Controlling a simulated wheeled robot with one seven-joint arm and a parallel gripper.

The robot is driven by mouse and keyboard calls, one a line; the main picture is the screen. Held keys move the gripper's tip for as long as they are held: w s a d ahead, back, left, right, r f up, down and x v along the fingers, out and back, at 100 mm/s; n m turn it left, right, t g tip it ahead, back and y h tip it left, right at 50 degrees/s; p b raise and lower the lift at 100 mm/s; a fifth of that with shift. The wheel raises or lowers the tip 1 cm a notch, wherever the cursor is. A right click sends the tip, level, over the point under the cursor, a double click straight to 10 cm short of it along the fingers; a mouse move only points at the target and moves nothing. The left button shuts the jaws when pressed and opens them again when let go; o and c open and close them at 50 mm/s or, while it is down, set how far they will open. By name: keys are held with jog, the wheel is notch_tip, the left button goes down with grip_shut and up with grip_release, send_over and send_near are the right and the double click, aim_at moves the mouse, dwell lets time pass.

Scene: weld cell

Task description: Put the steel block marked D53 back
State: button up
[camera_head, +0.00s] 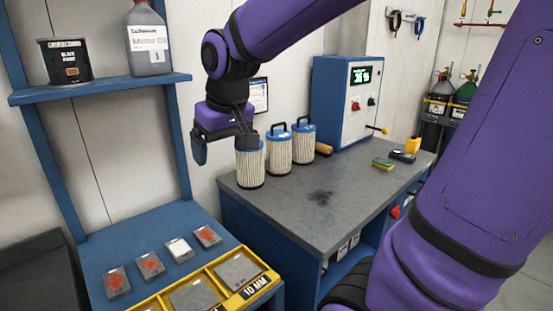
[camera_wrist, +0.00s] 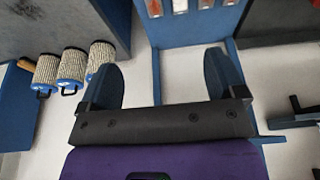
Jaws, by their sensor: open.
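My gripper (camera_head: 222,148) is open and empty, raised in front of the wall above the shelf unit's right side. Its two fingers stand wide apart in the wrist view (camera_wrist: 161,65). Several small steel blocks lie in a slanting row on the blue shelf: two with red marks at the left (camera_head: 117,282) (camera_head: 150,265), one with a white face (camera_head: 180,249), one with red at the right (camera_head: 207,236). The row shows at the top of the wrist view (camera_wrist: 180,6). No D53 mark is readable. A yellow tray (camera_head: 237,297) labelled 10 MM lies before them; grey pieces or floors show in its compartments.
Three white filter cartridges (camera_head: 278,147) stand on the grey workbench (camera_head: 290,200), close to my gripper's right. A blue control box (camera_head: 345,100) stands behind. A black can (camera_head: 65,62) and a grey jug (camera_head: 148,40) occupy the upper shelf (camera_head: 100,88). The bench middle is clear.

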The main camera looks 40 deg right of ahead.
jog(key=s+d+r+t, duration=0.1)
jog(key=s, duration=1.3)
jog(key=shift+s+d+r+t, duration=0.15)
jog(key=shift+d+r+t, duration=0.05)
jog(key=shift+r+t, duration=0.1)
